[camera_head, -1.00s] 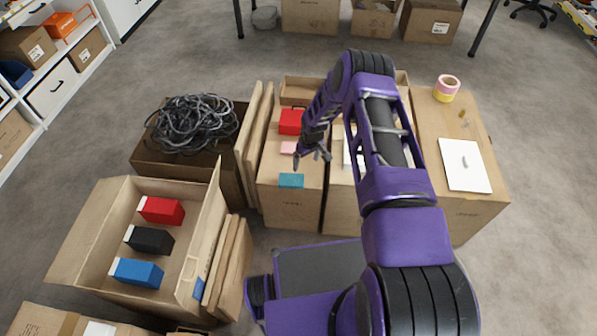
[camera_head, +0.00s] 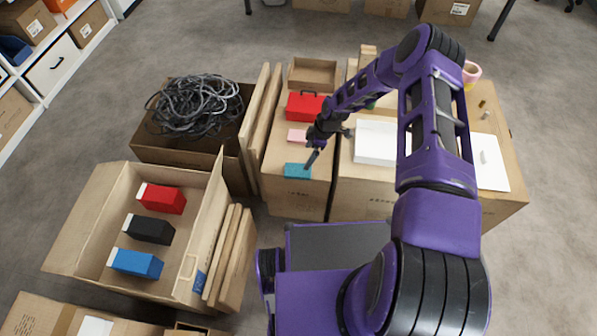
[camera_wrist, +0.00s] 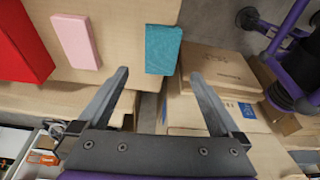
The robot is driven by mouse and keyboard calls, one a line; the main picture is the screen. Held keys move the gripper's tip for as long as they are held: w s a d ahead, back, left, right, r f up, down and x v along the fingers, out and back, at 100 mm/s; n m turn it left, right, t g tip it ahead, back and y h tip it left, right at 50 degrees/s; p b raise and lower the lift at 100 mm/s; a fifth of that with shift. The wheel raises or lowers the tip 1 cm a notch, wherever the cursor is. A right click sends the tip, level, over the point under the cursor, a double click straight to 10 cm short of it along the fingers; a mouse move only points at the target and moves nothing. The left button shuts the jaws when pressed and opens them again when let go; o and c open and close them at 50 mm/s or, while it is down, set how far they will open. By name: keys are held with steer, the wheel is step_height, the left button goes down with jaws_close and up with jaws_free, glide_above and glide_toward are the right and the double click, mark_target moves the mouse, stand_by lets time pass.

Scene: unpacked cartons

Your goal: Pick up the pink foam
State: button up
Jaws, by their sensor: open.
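The pink foam (camera_head: 297,135) is a small flat block lying on the closed carton in the middle, between a red toolbox and a teal block. In the wrist view the pink foam (camera_wrist: 77,41) is at the upper left, left of the teal block. My gripper (camera_head: 328,146) is just right of the foam in the head view, partly in front of the carton top. In the wrist view my gripper (camera_wrist: 162,74) is open and empty, with its fingertips below the teal block and apart from the foam.
The teal block (camera_head: 298,170) lies at the carton's front edge. The red toolbox (camera_head: 305,105) stands behind the foam. A white box (camera_head: 376,142) sits to the right. Upright cardboard panels (camera_head: 254,125) stand left of the carton (camera_head: 296,197). An open carton (camera_head: 88,219) holds several coloured boxes.

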glide_above(298, 169)
steer(key=d, duration=0.2)
steer(key=f, duration=0.4)
steer(key=shift+s+d+f, duration=0.1)
steer(key=shift+d+f, duration=0.1)
steer(key=b+x, duration=0.1)
steer(key=x, duration=0.4)
steer(key=shift+s+a, duration=0.1)
steer(key=shift+a, duration=0.1)
steer(key=c, duration=1.2)
